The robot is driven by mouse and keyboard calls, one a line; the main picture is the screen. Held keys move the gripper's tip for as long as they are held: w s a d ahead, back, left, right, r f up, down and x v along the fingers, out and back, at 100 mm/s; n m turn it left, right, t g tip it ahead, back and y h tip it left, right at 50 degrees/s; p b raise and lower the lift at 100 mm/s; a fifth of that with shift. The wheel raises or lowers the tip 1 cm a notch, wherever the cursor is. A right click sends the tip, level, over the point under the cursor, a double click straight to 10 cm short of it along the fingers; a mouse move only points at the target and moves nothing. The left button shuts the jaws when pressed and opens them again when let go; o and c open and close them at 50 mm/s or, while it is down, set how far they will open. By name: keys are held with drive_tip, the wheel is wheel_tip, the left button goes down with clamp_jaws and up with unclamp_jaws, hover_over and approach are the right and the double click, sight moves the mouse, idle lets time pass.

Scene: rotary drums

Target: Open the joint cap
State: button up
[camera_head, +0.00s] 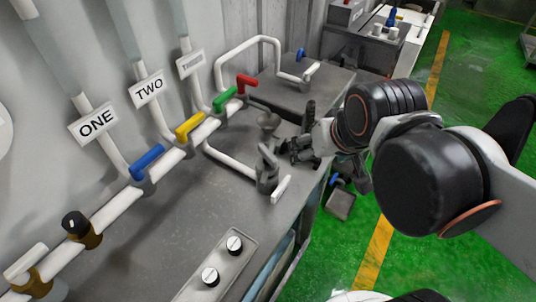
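A grey metal fitting (267,176) stands on the grey bench top, at the end of a white pipe, with a short white handle or stub (281,189) low on its right side. A second grey piece with a rounded top (268,121) stands behind it, near the red handle. I cannot tell for sure which of these parts is the joint cap. My gripper (288,150) comes in from the right, just right of the grey fitting and close to it. Whether it touches is unclear. Its dark fingers are small and overlap, so their opening does not show.
Blue (146,161), yellow (189,125), green (225,98) and red (246,84) handles line the white pipe along the wall. A panel with two white knobs (223,265) lies at the bench front. Green floor (440,265) is open at right.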

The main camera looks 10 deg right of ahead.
drive_tip(key=w+a+r+m+g+p, duration=0.3)
drive_tip(key=w+a+p, duration=0.1)
drive_tip(key=w+p, duration=0.15)
drive_tip(key=m+g+p, duration=0.2)
drive_tip(key=g+p, duration=0.1)
drive_tip(key=p, duration=0.1)
approach(268, 151)
drive_tip(key=shift+m, duration=0.3)
wheel_tip(268, 151, down, 13)
drive_tip(key=b, duration=0.3)
drive_tip(key=shift+w+a+r, duration=0.1)
drive_tip(key=shift+w, duration=0.05)
